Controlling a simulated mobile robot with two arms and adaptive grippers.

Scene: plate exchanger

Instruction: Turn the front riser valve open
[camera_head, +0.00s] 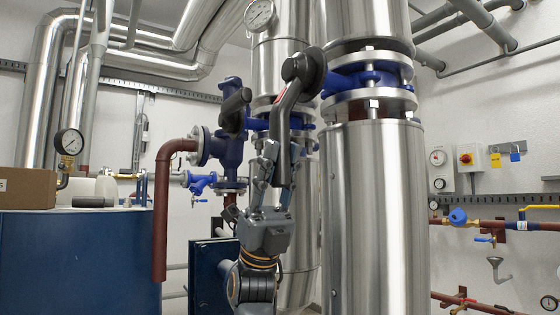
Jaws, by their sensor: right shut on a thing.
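The front riser is the thick shiny metal-clad pipe (374,200) right of centre. Its blue valve body (366,80) sits between grey flanges in the upper middle. A dark round hub (303,68) stands out from the left of this valve. The grey lever (286,108) runs from the hub downward and slightly left, close to the line of the riser. My right gripper (277,165) comes up from below and is shut on the lower part of the lever, one finger on each side. The lever's lower end is partly hidden by the gripper. My left gripper is not in view.
A second clad riser (276,42) with a gauge (259,14) stands close behind. Left of the gripper are a blue pump-like fitting (228,150) and a brown pipe (162,215). A blue cabinet (75,262) fills the lower left. Wall pipes and valves line the right.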

